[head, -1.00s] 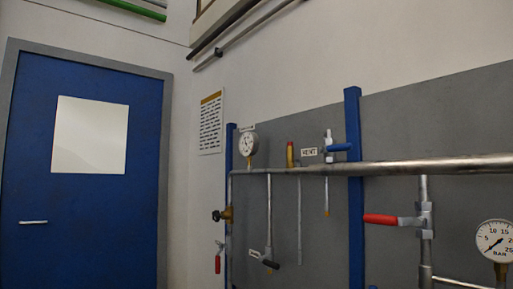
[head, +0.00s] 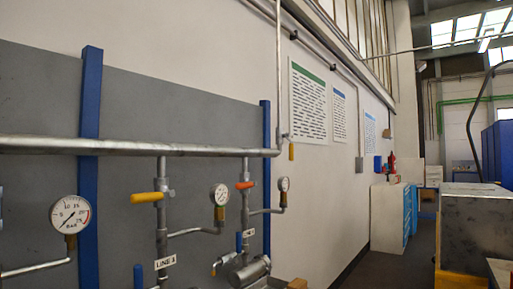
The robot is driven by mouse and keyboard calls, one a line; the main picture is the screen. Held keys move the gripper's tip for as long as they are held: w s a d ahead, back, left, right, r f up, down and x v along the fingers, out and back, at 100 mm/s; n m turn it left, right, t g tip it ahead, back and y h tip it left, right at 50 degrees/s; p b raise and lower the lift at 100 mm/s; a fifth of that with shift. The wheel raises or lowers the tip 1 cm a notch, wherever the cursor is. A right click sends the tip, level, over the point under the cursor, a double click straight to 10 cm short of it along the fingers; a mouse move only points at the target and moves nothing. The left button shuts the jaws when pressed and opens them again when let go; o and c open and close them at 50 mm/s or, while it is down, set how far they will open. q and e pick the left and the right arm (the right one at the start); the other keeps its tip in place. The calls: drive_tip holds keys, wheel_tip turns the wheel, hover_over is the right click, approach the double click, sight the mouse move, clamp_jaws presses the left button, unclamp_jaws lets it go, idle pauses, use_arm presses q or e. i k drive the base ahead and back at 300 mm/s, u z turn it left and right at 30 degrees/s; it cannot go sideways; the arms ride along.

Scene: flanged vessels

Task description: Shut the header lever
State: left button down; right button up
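A grey header pipe (head: 120,147) runs across the grey panel. Below it, a yellow lever (head: 146,198) sticks out level to the left from a valve on the branch labelled LINE 1 (head: 165,262). An orange lever (head: 244,185) sits on the branch further right. A small yellow handle (head: 291,151) hangs down near the header's right end. A blue handle (head: 138,277) shows at the bottom edge, partly cut off. No label I can read marks which one is the header lever. Neither of my grippers is in view.
Round gauges (head: 71,214) and (head: 220,195) stand out from the piping. Blue posts (head: 90,150) hold the panel. At right, a grey box (head: 475,230) and a cabinet (head: 390,215) border a dark floor aisle (head: 405,265).

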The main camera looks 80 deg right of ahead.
sight(291, 145)
drive_tip(key=z, duration=3.45)
drive_tip(key=i, duration=3.6)
drive_tip(key=u, duration=0.5)
drive_tip(key=i, duration=1.85)
drive_tip(key=u, duration=2.2)
